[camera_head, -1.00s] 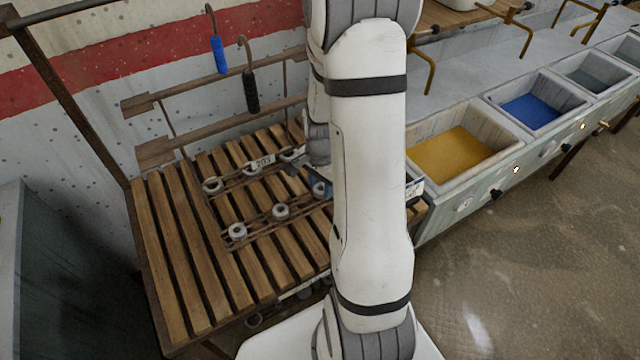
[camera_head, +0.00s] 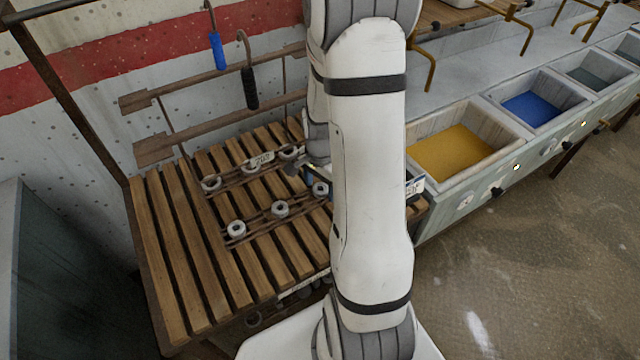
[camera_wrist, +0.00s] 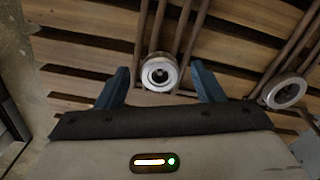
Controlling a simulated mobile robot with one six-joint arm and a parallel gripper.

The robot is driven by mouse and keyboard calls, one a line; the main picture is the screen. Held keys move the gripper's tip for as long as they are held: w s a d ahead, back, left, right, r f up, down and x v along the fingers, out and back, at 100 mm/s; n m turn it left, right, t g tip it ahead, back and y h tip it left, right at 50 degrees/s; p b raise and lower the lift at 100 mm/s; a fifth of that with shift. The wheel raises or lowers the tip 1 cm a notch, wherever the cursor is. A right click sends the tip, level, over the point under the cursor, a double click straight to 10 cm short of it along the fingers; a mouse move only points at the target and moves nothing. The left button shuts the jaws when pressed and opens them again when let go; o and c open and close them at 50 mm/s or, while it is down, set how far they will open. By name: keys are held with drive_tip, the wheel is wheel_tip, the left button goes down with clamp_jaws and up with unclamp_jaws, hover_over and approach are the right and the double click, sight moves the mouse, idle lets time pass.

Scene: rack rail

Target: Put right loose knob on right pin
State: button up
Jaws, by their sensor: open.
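The right knob of the front row is a pale grey ring (camera_head: 320,189) at the right end of the nearer rail pair on the slatted table. In the wrist view this ring (camera_wrist: 160,72) lies between and beyond my fingers, with a dark centre; I cannot tell whether a pin is inside it. My gripper (camera_wrist: 160,66) is open, its two blue fingers on either side of the ring with gaps, and empty. In the head view my arm hides most of the gripper.
Another front ring (camera_head: 237,229) stands at left. The rear rail carries several rings, including a right one (camera_head: 290,153), and a number label (camera_head: 262,159). Two hooks with blue (camera_head: 218,52) and black (camera_head: 250,90) grips hang behind. Bins (camera_head: 455,150) stand right. The left slats are bare.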

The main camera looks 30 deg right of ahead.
drive_tip(key=shift+r, duration=0.1)
wheel_tip(320, 180, up, 8)
drive_tip(key=shift+f, duration=0.15)
idle(0.5)
drive_tip(key=s+a+r+n+t, duration=0.2)
drive_tip(key=s+a+r+n, duration=1)
drive_tip(key=r+n, duration=0.2)
drive_tip(key=shift+s+t, duration=0.2)
drive_tip(key=shift+t, duration=0.2)
drive_tip(key=shift+a+f, duration=0.1)
idle(0.6)
